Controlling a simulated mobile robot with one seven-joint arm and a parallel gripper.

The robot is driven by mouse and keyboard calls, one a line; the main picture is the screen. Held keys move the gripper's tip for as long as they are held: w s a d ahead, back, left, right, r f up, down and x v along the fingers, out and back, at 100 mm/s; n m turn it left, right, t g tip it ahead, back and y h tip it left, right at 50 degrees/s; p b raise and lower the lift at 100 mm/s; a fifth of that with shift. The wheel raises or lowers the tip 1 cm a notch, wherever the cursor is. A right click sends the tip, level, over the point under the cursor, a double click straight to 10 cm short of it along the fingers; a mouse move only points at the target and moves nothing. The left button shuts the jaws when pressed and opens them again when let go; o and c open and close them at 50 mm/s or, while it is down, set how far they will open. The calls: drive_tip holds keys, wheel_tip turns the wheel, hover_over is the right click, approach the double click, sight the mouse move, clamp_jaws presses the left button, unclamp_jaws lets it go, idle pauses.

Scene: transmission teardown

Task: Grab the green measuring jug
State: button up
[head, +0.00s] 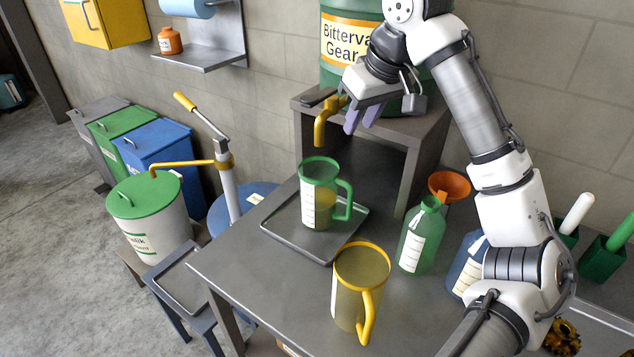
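The green measuring jug (320,179) has a green rim, a clear body with a white scale, and a green handle on its right. It stands upright on a grey tray (271,233), with yellowish liquid in its lower part. My gripper (362,119) is above the jug and slightly to its right, apart from it. Its two purple fingers point down with a gap between them, and nothing shows in the gap.
A yellow tap (327,122) on the green barrel (342,72) is just left of my gripper. A yellow-rimmed jug (358,287), a green bottle (420,238) and an orange funnel (450,185) stand nearby. The table (262,290) is bare at front left.

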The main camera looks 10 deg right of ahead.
drive_tip(key=x, duration=0.4)
drive_tip(key=p+x, duration=0.1)
drive_tip(key=x, duration=0.4)
drive_tip(key=w+p+x, duration=0.1)
drive_tip(key=x, duration=0.3)
drive_tip(key=shift+w+a+f, duration=0.1)
drive_tip(key=shift+a, duration=0.2)
clamp_jaws()
idle(1.0)
